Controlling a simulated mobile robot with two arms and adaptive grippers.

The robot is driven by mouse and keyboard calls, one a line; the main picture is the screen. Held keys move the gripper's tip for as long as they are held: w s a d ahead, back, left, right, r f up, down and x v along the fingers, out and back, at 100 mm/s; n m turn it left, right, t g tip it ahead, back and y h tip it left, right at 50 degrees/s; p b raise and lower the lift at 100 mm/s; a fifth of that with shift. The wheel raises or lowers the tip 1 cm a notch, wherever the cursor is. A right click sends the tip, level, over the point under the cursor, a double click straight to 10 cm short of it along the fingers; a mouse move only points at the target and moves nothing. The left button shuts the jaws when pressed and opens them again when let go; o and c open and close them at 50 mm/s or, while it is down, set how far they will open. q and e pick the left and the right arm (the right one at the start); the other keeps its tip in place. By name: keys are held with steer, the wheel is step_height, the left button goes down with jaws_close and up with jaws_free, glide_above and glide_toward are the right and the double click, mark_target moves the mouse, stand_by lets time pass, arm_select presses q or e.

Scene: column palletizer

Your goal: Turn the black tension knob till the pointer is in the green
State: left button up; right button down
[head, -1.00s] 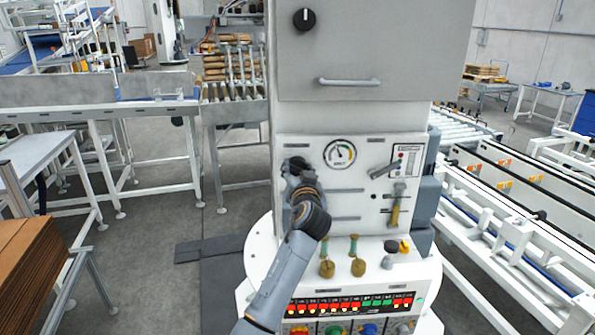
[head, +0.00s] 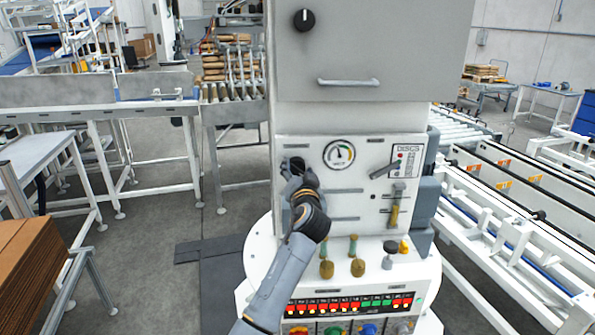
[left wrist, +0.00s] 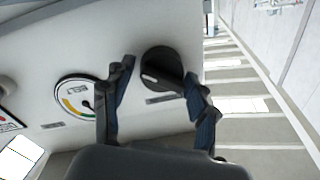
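The black tension knob (head: 296,163) is on the white panel, left of the round gauge (head: 339,155). In the left wrist view the knob (left wrist: 161,66) shows with a white mark at its lower left edge. My left gripper (head: 299,180) is just in front of and below the knob. In the wrist view its fingers (left wrist: 159,76) are spread, one on each side of the knob, with a visible gap on the left side; contact on the right cannot be told. The gauge (left wrist: 74,95) is partly covered by a finger. Its pointer stands near upright in the head view; the exact band is too small to tell. My right gripper is not in view.
A lever (head: 383,170) and a yellow-handled lever (head: 394,213) are right of the gauge. A grey cabinet with a handle (head: 348,82) and another black knob (head: 304,19) is above.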

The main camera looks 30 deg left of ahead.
arm_select(q)
steer(key=v, duration=1.2)
stand_by(0.5)
